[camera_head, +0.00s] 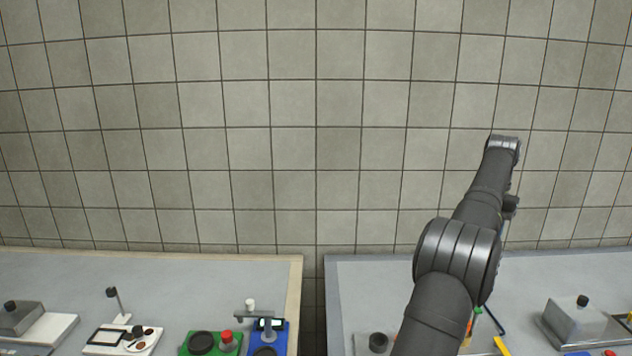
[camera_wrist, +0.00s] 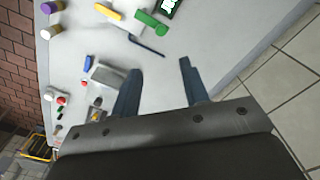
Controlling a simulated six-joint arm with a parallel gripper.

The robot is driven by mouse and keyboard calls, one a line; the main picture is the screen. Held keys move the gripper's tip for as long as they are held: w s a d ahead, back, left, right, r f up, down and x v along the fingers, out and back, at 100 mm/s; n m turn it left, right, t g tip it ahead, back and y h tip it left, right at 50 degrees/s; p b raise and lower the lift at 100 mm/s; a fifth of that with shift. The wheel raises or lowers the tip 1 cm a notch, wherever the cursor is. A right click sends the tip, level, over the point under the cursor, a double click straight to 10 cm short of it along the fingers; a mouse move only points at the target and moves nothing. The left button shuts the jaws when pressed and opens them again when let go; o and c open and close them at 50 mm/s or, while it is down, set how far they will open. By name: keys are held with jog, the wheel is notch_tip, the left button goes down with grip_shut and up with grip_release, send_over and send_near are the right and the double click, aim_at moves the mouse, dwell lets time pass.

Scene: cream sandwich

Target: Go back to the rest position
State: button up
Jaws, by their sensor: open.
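My gripper (camera_wrist: 158,82) shows in the wrist view with its two dark blue-grey fingers spread apart and nothing between them. It hangs above a light grey table (camera_wrist: 205,40). In the head view my arm rises from the lower right over the right table (camera_head: 345,290), with its upper part against the tiled wall. The gripper itself cannot be made out in the head view, as the arm hides most of that area.
In the head view, a green device (camera_head: 212,343) and a blue device (camera_head: 268,338) stand on the left table. A gap separates both tables.

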notch_tip(320, 180, down, 16)
jog(key=shift+r, duration=0.1)
jog(key=shift+a+n, duration=0.15)
jog(key=shift+n, duration=0.15)
jog(key=shift+s+a+n, duration=0.1)
jog(key=shift+a+n, duration=0.3)
jog(key=shift+n, duration=0.55)
jog(key=shift+s+a+n, duration=0.1)
jog(key=shift+a+n, duration=0.25)
jog(key=shift+n, duration=0.6)
